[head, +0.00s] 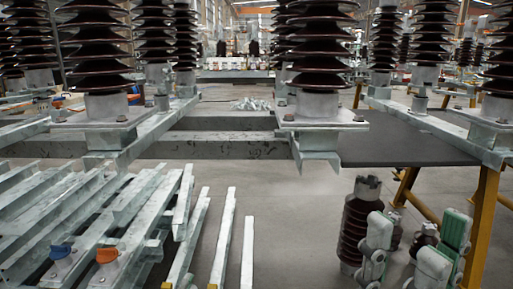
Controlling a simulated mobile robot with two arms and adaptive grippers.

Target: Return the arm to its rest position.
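My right gripper (415,236) shows at the bottom right of the head view, with pale grey and green fingers pointing up the picture. Its fingers stand apart, and I see nothing held between them. A short brown ribbed insulator (358,222) with a grey metal cap stands beyond and to the left of it; the near finger side partly covers it. Smaller dark insulator parts (426,237) show behind the gap between the fingers. I cannot tell whether the fingers touch anything. My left gripper is not in view.
Galvanised steel frames (323,150) carry tall brown insulators (322,45) across the scene. Stacked steel beams (85,215) fill the lower left, near a blue cap (60,252) and an orange cap (107,256). A yellow trestle (484,225) stands right. Grey floor (290,215) is open in the middle.

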